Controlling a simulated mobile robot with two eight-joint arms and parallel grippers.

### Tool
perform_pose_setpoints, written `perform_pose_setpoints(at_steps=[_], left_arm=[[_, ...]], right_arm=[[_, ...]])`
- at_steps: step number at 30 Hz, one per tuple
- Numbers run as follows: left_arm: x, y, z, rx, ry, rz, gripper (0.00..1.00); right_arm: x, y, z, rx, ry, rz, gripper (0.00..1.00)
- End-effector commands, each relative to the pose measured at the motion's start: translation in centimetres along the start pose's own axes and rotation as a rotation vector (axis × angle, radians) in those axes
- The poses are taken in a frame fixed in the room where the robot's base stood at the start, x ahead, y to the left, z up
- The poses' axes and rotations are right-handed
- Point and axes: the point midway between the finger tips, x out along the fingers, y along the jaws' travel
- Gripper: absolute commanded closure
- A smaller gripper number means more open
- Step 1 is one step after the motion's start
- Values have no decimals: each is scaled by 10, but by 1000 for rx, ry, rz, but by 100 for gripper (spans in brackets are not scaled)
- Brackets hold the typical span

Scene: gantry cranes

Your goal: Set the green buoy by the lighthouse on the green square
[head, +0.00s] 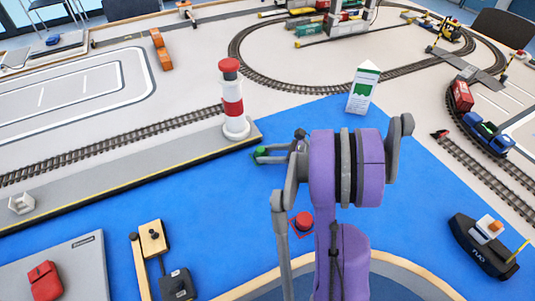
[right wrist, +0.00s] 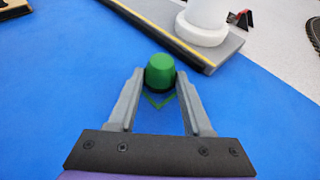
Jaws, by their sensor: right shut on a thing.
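The green buoy (right wrist: 160,70) is between the fingertips of my right gripper (right wrist: 160,80), which is shut on it. In the head view the buoy (head: 259,153) shows partly, at the tip of my right gripper (head: 272,153). A corner of the green square (right wrist: 158,101) shows on the blue surface just below the buoy; the rest is hidden. I cannot tell whether the buoy touches the surface. The red and white lighthouse (head: 233,105) stands upright on the grey quay beside it; its white base (right wrist: 201,25) shows in the right wrist view. My left gripper is not in view.
A red buoy (head: 303,221) stands close to my right arm. A black tugboat (head: 484,248) is at the right. A white and green carton-shaped block (head: 363,90) stands behind the arm. The quay edge (head: 150,172) runs along the blue area, which is mostly clear at left.

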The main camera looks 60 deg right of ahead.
Motion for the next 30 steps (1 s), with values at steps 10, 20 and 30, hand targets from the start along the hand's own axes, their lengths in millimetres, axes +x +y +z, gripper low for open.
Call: perform_pose_setpoints(at_steps=[10,20,30], left_arm=[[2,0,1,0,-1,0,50],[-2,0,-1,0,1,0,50],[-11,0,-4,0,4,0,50]], right_arm=[[1,0,-3,0,0,0,20],[-3,0,1,0,0,-1,20],[-59,-1,1,0,0,-4,20]])
